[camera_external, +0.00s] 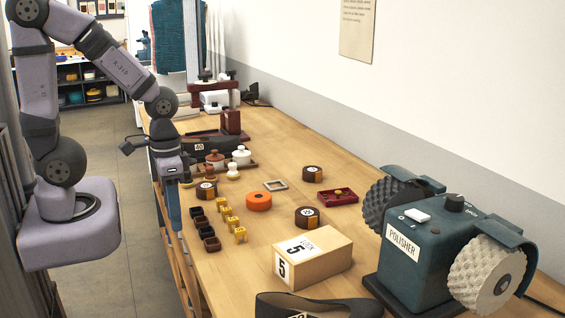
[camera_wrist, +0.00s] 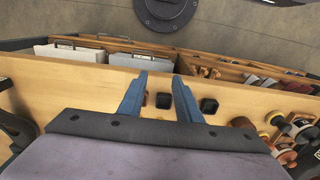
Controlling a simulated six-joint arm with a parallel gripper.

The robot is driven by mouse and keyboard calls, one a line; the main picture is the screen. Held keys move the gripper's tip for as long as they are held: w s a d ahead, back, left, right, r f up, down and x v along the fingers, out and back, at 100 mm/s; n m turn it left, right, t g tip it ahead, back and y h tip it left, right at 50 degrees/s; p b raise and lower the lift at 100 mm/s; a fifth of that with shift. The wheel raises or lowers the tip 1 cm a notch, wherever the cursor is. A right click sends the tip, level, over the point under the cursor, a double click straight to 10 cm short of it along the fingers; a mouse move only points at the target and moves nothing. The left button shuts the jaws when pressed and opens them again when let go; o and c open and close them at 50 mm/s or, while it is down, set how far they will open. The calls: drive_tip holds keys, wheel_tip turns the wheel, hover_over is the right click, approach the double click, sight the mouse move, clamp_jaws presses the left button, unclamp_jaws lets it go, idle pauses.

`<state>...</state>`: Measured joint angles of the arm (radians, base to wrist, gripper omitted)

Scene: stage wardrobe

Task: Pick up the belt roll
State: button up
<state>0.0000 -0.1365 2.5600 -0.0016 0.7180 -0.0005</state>
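Three dark round rolls with brown sides lie on the bench: one at the back (camera_external: 312,174), one nearer the box (camera_external: 308,218) and one at the left (camera_external: 206,190). An orange roll (camera_external: 259,201) lies flat between them. I cannot tell for certain which is the belt roll. My gripper (camera_external: 175,222) points down by the bench's left edge, left of all the rolls. Its blue fingers (camera_wrist: 160,82) are apart with nothing between them. In the wrist view, dark square cups show past the fingers.
Dark cups (camera_external: 206,232) and yellow pieces (camera_external: 233,222) stand near my gripper. A cardboard box (camera_external: 313,257), a red tray (camera_external: 338,196), a grey frame (camera_external: 275,185) and a polisher (camera_external: 413,250) stand to the right.

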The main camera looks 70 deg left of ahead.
idle(0.3)
drive_tip(key=o, duration=1)
